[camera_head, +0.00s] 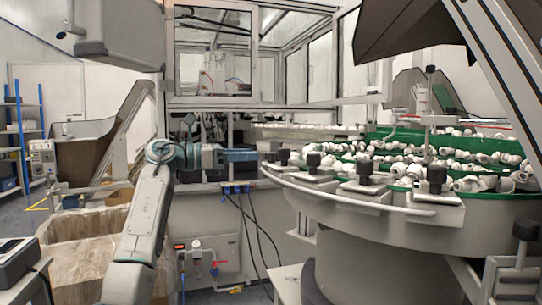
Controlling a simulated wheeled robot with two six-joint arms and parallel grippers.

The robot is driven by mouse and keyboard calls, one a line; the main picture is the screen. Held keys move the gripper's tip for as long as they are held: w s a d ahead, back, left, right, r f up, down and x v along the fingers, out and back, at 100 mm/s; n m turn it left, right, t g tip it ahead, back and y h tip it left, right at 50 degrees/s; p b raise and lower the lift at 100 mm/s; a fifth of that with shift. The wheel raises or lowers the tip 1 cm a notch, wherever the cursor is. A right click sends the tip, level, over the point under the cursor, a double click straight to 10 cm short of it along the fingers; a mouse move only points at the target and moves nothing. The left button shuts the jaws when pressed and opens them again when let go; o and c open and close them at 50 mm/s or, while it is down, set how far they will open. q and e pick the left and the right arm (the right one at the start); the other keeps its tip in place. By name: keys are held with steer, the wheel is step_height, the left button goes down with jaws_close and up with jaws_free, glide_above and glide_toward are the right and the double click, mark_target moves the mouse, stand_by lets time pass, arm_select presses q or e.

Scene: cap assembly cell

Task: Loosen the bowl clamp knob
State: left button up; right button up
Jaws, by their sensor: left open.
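Several black clamp knobs stand upright along the near rim of the large round feeder bowl (345,196). They include a knob (284,156) at the left, one (313,162) beside it, one (364,170) in the middle and one (436,178) at the right. I cannot tell which one is the task's knob. My left arm rises from the bottom left and bends to the right. My left gripper (262,156) is open, pointing right at about knob height, just left of the leftmost knob. Its fingertips are small and hard to make out; contact is not clear. My right gripper is not in view.
White caps (480,160) fill the bowl's green-edged tracks. A light rail (345,204) runs around the bowl's near side. A glazed machine enclosure (213,55) stands behind. Black cables (243,215) hang below my left gripper. A bagged bin (80,255) stands at lower left.

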mark_target(272, 153)
arm_select(q)
steer(key=x, duration=0.7)
steer(key=shift+w+f, duration=0.1)
steer(key=shift+f, duration=0.05)
steer(key=shift+b, duration=0.35)
steer(key=c, duration=1)
